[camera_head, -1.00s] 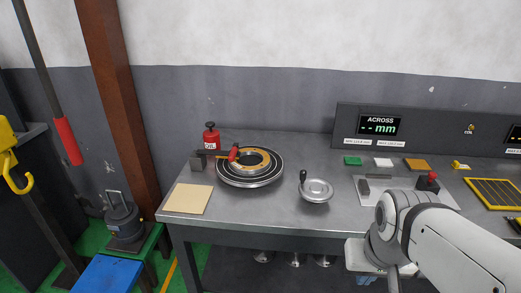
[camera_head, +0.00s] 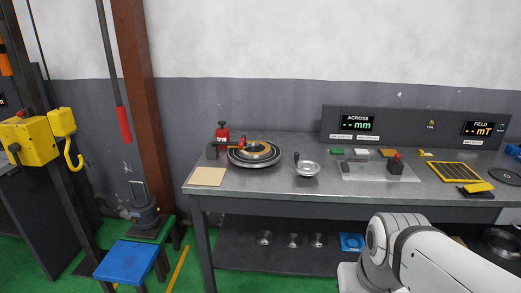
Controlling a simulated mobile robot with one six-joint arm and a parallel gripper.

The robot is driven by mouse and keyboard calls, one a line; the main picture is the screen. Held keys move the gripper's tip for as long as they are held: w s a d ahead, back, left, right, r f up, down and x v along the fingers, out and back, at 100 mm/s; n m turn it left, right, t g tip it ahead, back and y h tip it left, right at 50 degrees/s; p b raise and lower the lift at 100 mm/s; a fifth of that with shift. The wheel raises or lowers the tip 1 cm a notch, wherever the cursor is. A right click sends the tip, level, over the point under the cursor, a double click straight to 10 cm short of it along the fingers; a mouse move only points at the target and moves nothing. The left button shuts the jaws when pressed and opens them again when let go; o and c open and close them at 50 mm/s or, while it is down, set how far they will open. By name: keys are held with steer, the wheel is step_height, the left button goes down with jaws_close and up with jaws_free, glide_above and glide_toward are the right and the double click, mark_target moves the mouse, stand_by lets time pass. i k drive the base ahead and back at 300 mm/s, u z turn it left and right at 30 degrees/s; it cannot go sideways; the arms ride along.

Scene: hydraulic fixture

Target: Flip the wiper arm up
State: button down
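Part of my white arm fills the lower right, in front of the bench and well apart from the wiper arm. My gripper is not in view.
The round table sits on a grey bench (camera_head: 330,183). A red can (camera_head: 222,134) stands behind it, a tan pad (camera_head: 207,176) in front and a handwheel (camera_head: 307,169) to its right. A yellow hoist (camera_head: 30,140) and blue-topped stool (camera_head: 127,262) stand left. Green floor shows in front.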

mark_target(242, 144)
steer(key=u, duration=0.6)
steer(key=i, duration=2)
steer(key=z, duration=0.45)
steer(key=k, duration=0.9)
steer(key=z, duration=0.2)
steer(key=i, duration=0.9)
steer(key=u, duration=0.1)
